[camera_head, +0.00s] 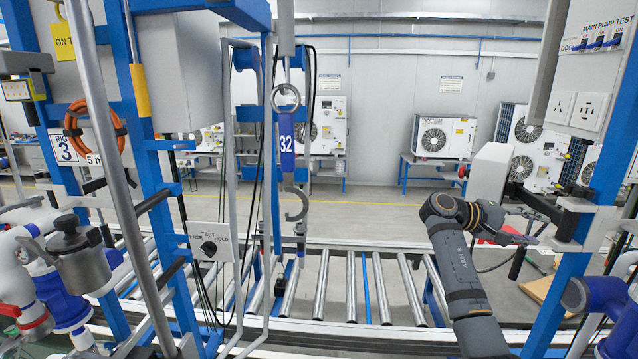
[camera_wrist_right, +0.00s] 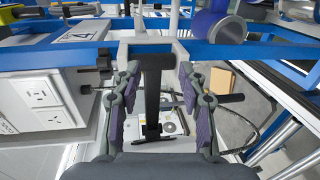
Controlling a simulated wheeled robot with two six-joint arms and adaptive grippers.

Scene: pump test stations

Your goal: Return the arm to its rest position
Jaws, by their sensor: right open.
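My right arm (camera_head: 462,265) rises from the lower right of the head view and bends at the wrist. Its gripper (camera_head: 530,238) points right, close to the blue upright of the right-hand station. In the right wrist view the two fingers (camera_wrist_right: 159,75) stand apart, with a gap on each side of a black bar (camera_wrist_right: 152,88). The jaws are open, and nothing is visibly clamped between them. I cannot tell how far the bar is from the fingers in depth. My left gripper is in neither view.
The blue upright (camera_head: 590,190) with a black bracket (camera_head: 540,205) and a white box (camera_head: 491,172) stand close to the right gripper. A roller conveyor (camera_head: 362,285) crosses the middle. A hook with a blue 32 tag (camera_head: 287,140) hangs centrally. A blue frame fills the left.

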